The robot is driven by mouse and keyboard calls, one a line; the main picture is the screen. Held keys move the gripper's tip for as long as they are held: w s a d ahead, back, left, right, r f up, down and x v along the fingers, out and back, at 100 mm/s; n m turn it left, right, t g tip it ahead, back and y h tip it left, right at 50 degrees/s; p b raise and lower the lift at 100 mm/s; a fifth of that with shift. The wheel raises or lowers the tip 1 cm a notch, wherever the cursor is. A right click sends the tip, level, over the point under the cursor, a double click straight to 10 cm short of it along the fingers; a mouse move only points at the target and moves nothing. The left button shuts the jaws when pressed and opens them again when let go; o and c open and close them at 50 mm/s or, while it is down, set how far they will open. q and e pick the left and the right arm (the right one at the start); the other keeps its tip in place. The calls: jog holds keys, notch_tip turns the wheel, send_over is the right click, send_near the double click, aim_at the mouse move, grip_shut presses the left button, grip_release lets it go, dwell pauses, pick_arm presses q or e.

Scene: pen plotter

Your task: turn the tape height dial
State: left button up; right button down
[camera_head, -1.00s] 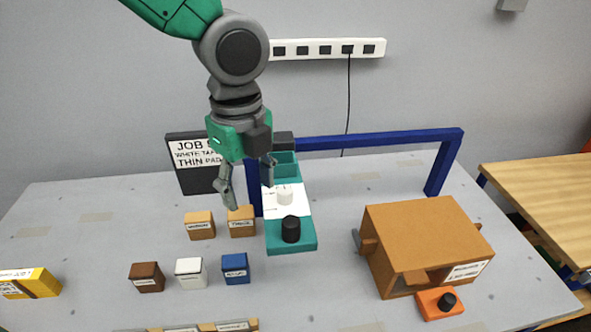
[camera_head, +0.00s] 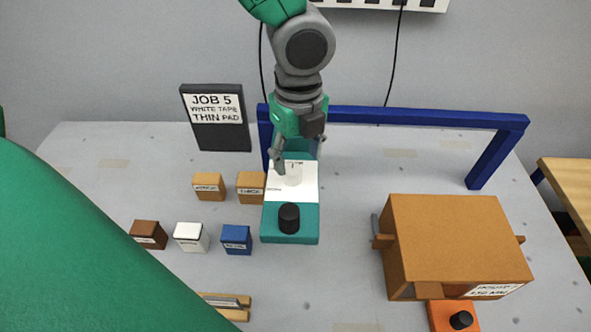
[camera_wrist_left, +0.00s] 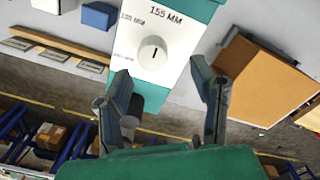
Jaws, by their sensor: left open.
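The tape height dial (camera_head: 292,176) is a white round knob on the white panel of a teal unit (camera_head: 304,224). In the left wrist view the dial (camera_wrist_left: 153,54) carries a dark pointer mark, with "155 MM" printed above it and a smaller label at its left. My left gripper (camera_head: 297,158) is open above the panel, close behind the dial in the head view. In the left wrist view its fingers (camera_wrist_left: 166,98) are spread wide, with the dial ahead between them, not gripped. My right gripper is not in view.
A black knob (camera_head: 289,217) stands on the unit's front end. A blue frame (camera_head: 420,116) spans behind. A brown box (camera_head: 455,240) stands at right, with small labelled blocks (camera_head: 236,239) at left.

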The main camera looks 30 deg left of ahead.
aim_at(295, 170)
pick_arm(q)
jog(key=f, duration=0.2)
jog(key=shift+s+d+f, duration=0.2)
jog(key=shift+d+f, duration=0.1)
jog(key=shift+d, duration=0.1)
jog(key=shift+s+a+f, duration=0.1)
jog(key=shift+f, duration=0.25)
jog(key=shift+a+f, duration=0.45)
jog(key=shift+a, duration=0.25)
jog(key=shift+a+f, duration=0.15)
jog(key=shift+a, duration=0.4)
jog(key=shift+c, duration=0.3)
jog(key=shift+d, duration=0.25)
jog(key=c, duration=0.7)
jog(key=shift+d, duration=0.3)
jog(key=c, duration=0.4)
jog(key=shift+d, duration=0.3)
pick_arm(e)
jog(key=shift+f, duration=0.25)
